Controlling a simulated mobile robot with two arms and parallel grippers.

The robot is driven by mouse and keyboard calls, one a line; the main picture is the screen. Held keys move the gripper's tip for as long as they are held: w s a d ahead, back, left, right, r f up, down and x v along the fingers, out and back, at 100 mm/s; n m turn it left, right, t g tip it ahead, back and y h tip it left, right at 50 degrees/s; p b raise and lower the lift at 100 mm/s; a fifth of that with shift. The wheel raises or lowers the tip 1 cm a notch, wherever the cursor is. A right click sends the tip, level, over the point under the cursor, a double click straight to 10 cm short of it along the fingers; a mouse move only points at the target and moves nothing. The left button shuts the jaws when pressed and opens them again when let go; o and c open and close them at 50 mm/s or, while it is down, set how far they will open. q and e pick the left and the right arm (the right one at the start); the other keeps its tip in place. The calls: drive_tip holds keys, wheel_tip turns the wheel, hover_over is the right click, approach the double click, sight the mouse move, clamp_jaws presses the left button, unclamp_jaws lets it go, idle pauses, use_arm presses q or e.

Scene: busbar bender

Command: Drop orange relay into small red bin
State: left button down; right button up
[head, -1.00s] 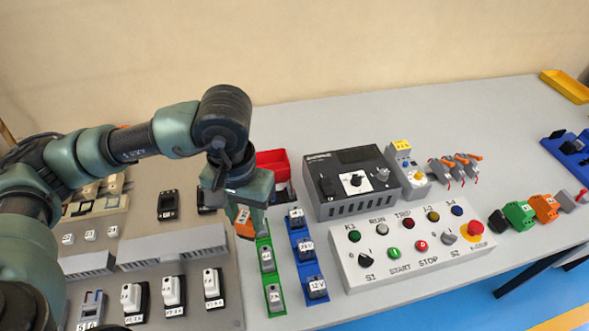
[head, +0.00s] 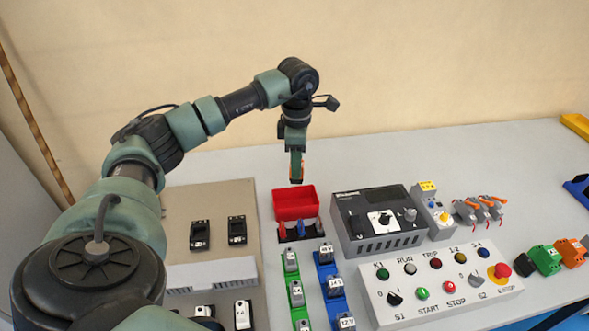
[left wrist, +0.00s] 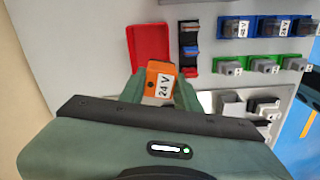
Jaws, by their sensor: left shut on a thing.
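My left gripper (head: 296,175) is shut on the orange relay (head: 297,171) and holds it up over the small red bin (head: 294,207). In the left wrist view the relay (left wrist: 160,80) shows a white "24 V" label between the fingers. The red bin (left wrist: 148,42) lies just beyond the relay in that view. In the head view the relay appears above the bin's far edge. The bin's floor shows red and empty where visible. My right gripper is not in view.
A black rack with red and blue pieces (head: 300,230) stands just in front of the bin. A dark power unit (head: 378,220) is to the right. Green (head: 297,292) and blue (head: 329,287) relay rails lie nearer. The table behind the bin is clear.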

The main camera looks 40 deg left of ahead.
use_arm(q)
drive_tip(key=a+f+n+b, duration=0.2)
drive_tip(key=a+f+b, duration=0.1)
drive_tip(key=f+b, duration=0.2)
drive_tip(key=shift+w+f+n, duration=0.15)
drive_tip(key=shift+f+n, duration=0.15)
drive_tip(key=shift+f, duration=0.15)
drive_tip(key=c, duration=0.9)
unclamp_jaws()
drive_tip(key=shift+c, duration=0.2)
drive_tip(key=shift+r, duration=0.1)
wheel_tip(320, 180, up, 8)
drive_tip(key=shift+b, duration=0.45)
drive_tip(key=shift+f, duration=0.2)
